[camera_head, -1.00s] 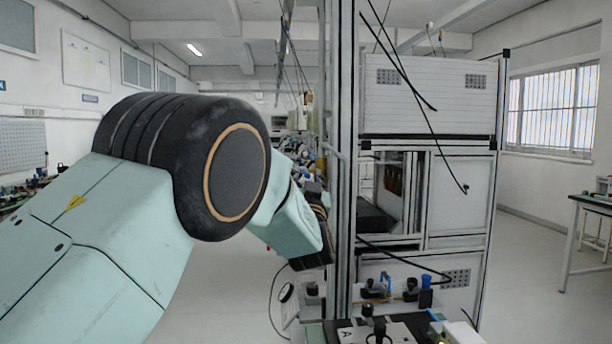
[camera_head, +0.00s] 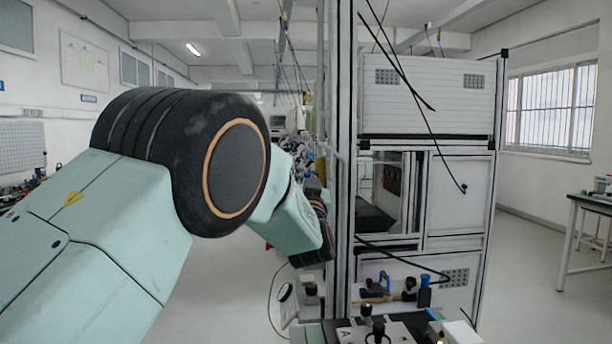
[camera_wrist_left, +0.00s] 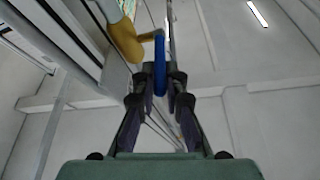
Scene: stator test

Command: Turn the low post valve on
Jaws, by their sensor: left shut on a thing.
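In the left wrist view, my left gripper (camera_wrist_left: 163,84) is shut on the blue handle (camera_wrist_left: 160,55) of a valve, with one finger on each side of it. The brass valve body (camera_wrist_left: 124,42) is just up and left of the fingers, by the top edge. In the head view, my left arm reaches in from the left and ends beside the metal frame; its fingers and the held handle cannot be made out there. My right gripper is not in view.
A metal-framed cabinet (camera_head: 430,95) with hanging black cables stands right of my left arm. A bench with blue and black fittings (camera_head: 424,292) and a plate marked A (camera_head: 350,335) lies low in front. Open floor (camera_head: 540,270) shows at the right.

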